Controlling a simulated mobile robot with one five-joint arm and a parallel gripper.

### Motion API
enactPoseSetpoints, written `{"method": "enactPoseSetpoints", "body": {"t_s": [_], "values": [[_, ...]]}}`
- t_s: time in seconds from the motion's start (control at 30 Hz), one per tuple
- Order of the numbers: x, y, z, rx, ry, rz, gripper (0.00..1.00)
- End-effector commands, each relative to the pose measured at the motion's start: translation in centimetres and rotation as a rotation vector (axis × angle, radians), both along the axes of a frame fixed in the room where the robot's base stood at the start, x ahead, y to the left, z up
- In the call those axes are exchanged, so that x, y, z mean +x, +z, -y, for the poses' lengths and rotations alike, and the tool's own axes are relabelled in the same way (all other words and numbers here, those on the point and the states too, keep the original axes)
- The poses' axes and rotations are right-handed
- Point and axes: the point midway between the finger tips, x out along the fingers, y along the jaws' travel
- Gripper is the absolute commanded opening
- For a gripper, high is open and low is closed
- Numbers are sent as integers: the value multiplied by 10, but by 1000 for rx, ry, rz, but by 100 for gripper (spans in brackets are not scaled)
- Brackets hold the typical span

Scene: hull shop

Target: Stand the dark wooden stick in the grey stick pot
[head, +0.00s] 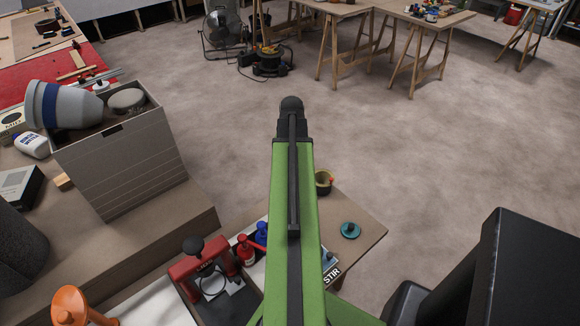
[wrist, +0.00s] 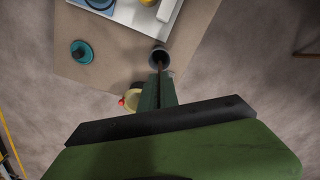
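In the wrist view my gripper (wrist: 159,78) points toward the grey stick pot (wrist: 154,51) at the edge of the small brown table. The dark wooden stick (wrist: 159,65) shows as a thin dark line from my fingertips to the pot's mouth. My fingers look shut on it. The stick's far end overlaps the pot's dark opening. I cannot tell whether it is inside or only above. In the head view my green arm hides my gripper, the stick and the grey pot.
A yellowish pot (head: 323,183) stands on the brown table (head: 365,215), close to my gripper in the wrist view. A teal knobbed disc (head: 349,230) lies on it too. Open floor lies beyond.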

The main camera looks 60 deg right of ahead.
Motion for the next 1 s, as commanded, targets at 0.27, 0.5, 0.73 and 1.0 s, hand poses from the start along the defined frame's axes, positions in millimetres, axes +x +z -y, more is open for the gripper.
{"method": "enactPoseSetpoints", "body": {"t_s": [0.27,0.5,0.73,1.0], "values": [[0,-32,0,0,0,0,0],[-1,-54,0,0,0,0,0],[-1,-75,1,0,-1,0,0],[-1,-99,1,0,-1,0,0]]}}
